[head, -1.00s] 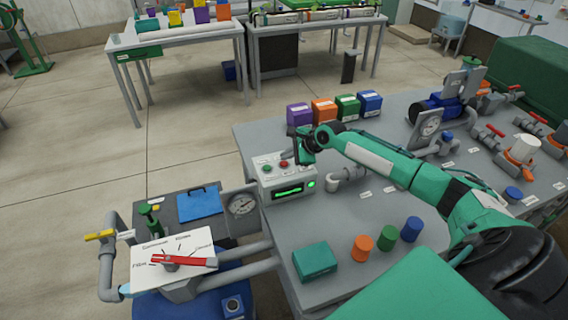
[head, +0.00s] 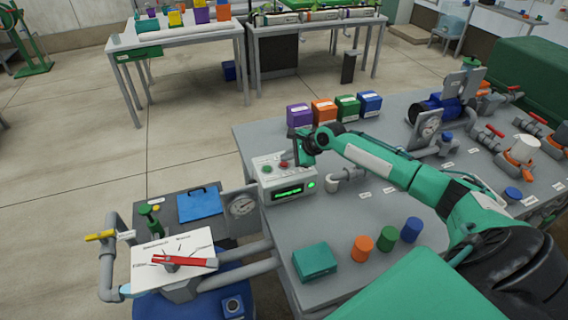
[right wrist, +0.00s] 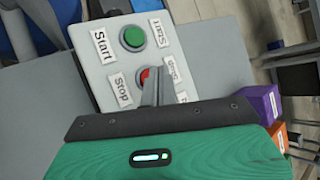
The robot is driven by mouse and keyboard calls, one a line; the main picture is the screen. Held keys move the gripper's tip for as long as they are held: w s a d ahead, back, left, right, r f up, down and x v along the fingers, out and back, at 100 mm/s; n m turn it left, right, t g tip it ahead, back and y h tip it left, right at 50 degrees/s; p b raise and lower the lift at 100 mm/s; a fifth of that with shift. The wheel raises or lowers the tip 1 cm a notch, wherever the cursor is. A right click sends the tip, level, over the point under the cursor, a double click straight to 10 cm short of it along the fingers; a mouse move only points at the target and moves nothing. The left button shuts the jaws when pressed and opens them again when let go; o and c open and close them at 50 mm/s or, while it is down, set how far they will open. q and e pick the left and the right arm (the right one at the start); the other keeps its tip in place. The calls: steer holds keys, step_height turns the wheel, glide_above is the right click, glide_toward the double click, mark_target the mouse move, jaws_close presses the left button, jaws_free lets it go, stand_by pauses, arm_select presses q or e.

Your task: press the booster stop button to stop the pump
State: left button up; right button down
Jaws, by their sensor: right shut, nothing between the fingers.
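The grey control box (head: 290,188) stands at the left edge of the grey bench, with a lit green display on its front. On its top are a green start button (head: 267,169) and a red stop button (head: 284,164). My right gripper (head: 296,160) is shut and empty, pointing down just over the box beside the red button. In the right wrist view the fingers (right wrist: 153,88) overlap the red button (right wrist: 144,76), labelled Stop, and hide part of it. I cannot tell whether they touch it. The green button (right wrist: 133,38) is clear. My left gripper is not in view.
Several coloured boxes (head: 323,111) line the bench behind my right arm. A teal box (head: 314,261) and coloured cylinders (head: 362,248) stand at the front. A valve plate with a red handle (head: 180,261) is at lower left. Pump, gauge and pipework (head: 430,128) are to the right.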

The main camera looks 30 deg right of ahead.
mark_target(287, 164)
steer(key=shift+f, duration=0.25)
steer(key=shift+f, duration=0.4)
stand_by(0.8)
steer(key=shift+p, duration=0.3)
steer(key=shift+r+p, duration=0.8)
steer(key=shift+p, duration=0.35)
step_height(287, 164, up, 5)
steer(key=p, duration=0.6)
steer(key=shift+r, duration=0.1)
